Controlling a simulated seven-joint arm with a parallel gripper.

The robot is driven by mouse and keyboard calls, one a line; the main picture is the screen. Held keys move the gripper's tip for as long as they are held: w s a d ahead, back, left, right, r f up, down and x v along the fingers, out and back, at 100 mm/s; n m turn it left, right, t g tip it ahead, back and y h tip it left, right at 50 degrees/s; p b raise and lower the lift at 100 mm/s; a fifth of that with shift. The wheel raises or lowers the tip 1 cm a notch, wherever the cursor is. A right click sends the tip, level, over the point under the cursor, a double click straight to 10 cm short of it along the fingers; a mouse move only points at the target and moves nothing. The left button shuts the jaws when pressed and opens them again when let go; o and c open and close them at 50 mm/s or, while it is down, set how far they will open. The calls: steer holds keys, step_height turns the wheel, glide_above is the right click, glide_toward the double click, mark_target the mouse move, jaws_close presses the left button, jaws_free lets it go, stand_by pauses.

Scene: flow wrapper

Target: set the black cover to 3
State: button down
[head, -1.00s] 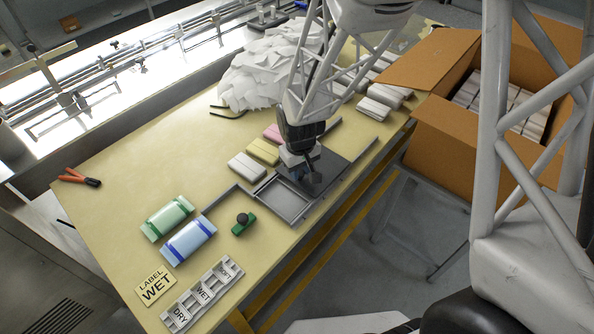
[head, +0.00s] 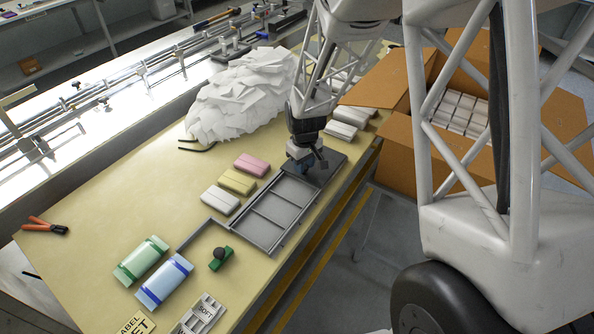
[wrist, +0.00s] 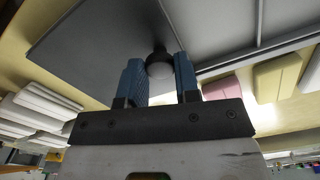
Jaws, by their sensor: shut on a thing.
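The black cover (head: 327,172) is a flat dark plate at the far end of the grey tray frame (head: 245,242). Three open compartments show in the frame on the near side of the cover. My gripper (head: 306,168) is over the cover, its blue fingers on either side of the knob. In the wrist view my gripper (wrist: 159,72) is shut on the round dark knob (wrist: 159,66), and the cover (wrist: 95,40) spreads beyond it. No number marks can be read on the frame.
White, yellow (head: 237,182) and pink (head: 252,164) packs lie left of the frame. A green block with a black knob (head: 219,255) sits near its close end. A white paper heap (head: 240,95) is behind; an open carton (head: 395,140) stands right.

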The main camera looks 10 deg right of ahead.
steer(key=shift+w+d, duration=0.2)
steer(key=shift+r, duration=0.1)
steer(key=c, duration=0.8)
jaws_free()
steer(key=shift+r, duration=3.85)
steer(key=shift+r, duration=0.1)
